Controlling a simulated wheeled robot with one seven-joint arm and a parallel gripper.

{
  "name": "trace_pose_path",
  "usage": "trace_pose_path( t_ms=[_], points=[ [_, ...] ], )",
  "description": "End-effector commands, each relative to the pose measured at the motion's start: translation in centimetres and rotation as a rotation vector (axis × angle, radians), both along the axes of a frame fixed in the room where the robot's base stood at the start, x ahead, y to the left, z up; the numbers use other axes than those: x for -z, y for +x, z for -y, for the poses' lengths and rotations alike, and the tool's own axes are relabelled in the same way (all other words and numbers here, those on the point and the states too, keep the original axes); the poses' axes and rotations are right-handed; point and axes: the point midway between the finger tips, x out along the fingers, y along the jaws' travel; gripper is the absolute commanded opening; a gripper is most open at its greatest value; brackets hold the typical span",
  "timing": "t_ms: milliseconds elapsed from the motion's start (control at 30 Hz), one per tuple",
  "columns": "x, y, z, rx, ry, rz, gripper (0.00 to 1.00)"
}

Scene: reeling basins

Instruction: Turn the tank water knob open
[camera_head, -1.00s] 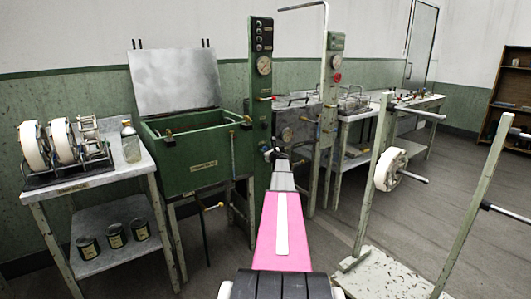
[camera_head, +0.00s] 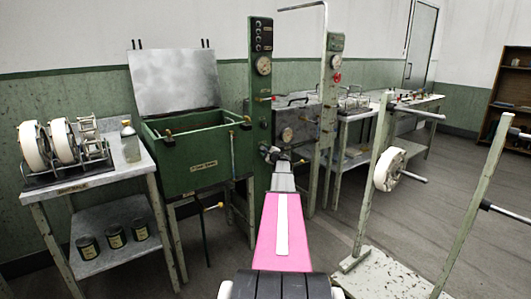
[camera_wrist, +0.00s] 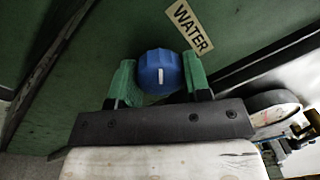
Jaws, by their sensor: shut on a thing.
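The tank water knob (camera_wrist: 160,73) is blue and round, with a white mark line, on a green panel. A tan label reading "WATER" (camera_wrist: 189,26) is beside it. In the wrist view, my gripper (camera_wrist: 160,82) has its two green fingers on either side of the knob and is shut on it. In the head view, my gripper (camera_head: 270,155) is at the green column, and my arm hides the knob there. The green tank (camera_head: 195,165) stands to the left with its lid raised.
A side table (camera_head: 95,178) with reels and a bottle (camera_head: 130,142) stands at the left. A green column (camera_head: 260,90) with a gauge rises beside the tank. A pale rack with a white wheel (camera_head: 389,170) stands at the right. Floor between is open.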

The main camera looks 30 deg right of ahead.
Motion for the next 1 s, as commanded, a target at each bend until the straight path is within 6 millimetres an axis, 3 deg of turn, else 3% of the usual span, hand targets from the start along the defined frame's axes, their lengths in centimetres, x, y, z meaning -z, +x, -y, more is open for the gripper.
trace_pose_path(
  t_ms=[500, 1000],
  points=[
    [-0.03, -0.04, 0.09, 0.000, -0.458, 0.035, 0.20],
    [-0.08, -0.06, 0.10, 0.001, -0.665, 0.051, 0.20]
  ],
)
